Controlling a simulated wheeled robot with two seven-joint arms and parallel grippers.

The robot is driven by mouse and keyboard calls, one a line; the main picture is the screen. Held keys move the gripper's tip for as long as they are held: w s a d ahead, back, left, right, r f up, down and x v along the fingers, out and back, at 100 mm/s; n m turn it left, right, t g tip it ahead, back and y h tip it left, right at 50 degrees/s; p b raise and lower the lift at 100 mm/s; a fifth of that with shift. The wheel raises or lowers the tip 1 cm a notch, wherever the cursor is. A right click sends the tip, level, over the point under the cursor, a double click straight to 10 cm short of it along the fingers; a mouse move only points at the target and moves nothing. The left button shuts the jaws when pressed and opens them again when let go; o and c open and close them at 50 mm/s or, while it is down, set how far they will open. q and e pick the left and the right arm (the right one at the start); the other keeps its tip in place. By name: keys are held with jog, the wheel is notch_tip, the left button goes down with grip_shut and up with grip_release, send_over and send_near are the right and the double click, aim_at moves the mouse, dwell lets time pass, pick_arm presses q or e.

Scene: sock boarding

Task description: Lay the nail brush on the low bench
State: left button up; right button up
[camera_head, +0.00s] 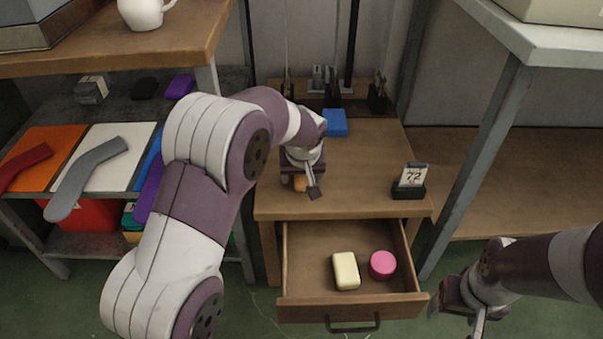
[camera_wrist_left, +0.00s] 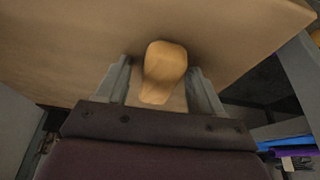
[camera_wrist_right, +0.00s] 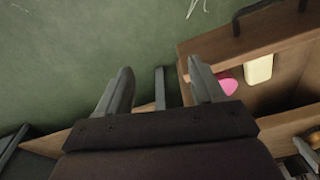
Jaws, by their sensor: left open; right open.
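A small tan-orange rounded object (camera_head: 300,183) sits on the wooden top of the drawer unit (camera_head: 370,150). In the left wrist view the tan object (camera_wrist_left: 163,70) lies between the open fingers, narrower toward the wrist. I cannot tell whether it is the nail brush; no bristles show. My left gripper (camera_head: 305,188) is open and partly hides it. My right gripper (camera_head: 458,317) is open and empty, to the right of the open drawer (camera_head: 350,300); it also shows over green floor in the right wrist view (camera_wrist_right: 160,85). A low wooden surface (camera_head: 530,165), possibly the low bench, runs at the right.
The drawer holds a cream block (camera_head: 345,270) and a pink round container (camera_head: 383,265). A blue block (camera_head: 335,122) and a small card stand (camera_head: 410,182) are on the unit. Shelves with socks (camera_head: 85,175) stand left.

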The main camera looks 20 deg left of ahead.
pick_arm(q)
jog(key=p+v, duration=0.7)
jog(key=v, duration=0.5)
jog(key=s+a+f+m+g, duration=0.1)
jog(key=s+a+f+m, duration=0.1)
jog(key=s, duration=0.8)
jog(key=s+a+f+m+g+h, duration=0.1)
jog(key=s+f, duration=0.2)
jog(key=s, duration=0.7)
jog(key=shift+s+a+f+m+g, duration=0.25)
jog(key=shift+a+f+m+g, duration=0.1)
jog(key=shift+f+m+g, duration=0.05)
